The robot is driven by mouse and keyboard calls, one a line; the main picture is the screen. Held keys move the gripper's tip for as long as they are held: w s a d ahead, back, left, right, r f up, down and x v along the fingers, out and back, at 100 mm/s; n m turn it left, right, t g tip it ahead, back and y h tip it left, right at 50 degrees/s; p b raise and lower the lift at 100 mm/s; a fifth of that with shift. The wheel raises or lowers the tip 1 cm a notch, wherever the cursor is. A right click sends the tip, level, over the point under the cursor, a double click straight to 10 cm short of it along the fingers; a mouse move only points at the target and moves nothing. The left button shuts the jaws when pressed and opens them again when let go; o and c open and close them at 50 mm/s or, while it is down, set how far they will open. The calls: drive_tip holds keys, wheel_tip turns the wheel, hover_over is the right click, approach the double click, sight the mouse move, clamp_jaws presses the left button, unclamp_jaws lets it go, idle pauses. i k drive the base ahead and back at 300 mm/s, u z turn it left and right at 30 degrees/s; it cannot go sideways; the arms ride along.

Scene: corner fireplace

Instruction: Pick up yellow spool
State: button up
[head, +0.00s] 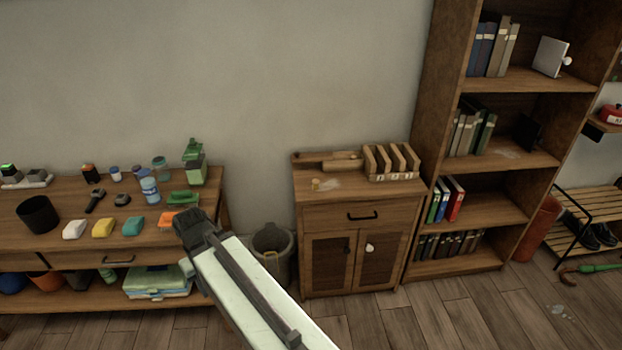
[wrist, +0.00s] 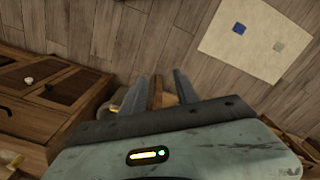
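Nothing appears held. In the head view my arm reaches up from the bottom, its dark end (head: 200,228) in front of the desk's right end, left of the cabinet and apart from the spool. I cannot make out the fingers there.
A grey bin (head: 272,250) stands between the desk (head: 60,208) and cabinet. A wooden rack (head: 390,162) sits right of the spool. The desk holds several small items. A tall bookshelf (head: 437,110) stands right of the cabinet. A pale mat (wrist: 255,42) lies on open floor.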

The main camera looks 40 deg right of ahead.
sight(316, 181)
drive_tip(key=i, duration=1.15)
drive_tip(key=u, duration=0.05)
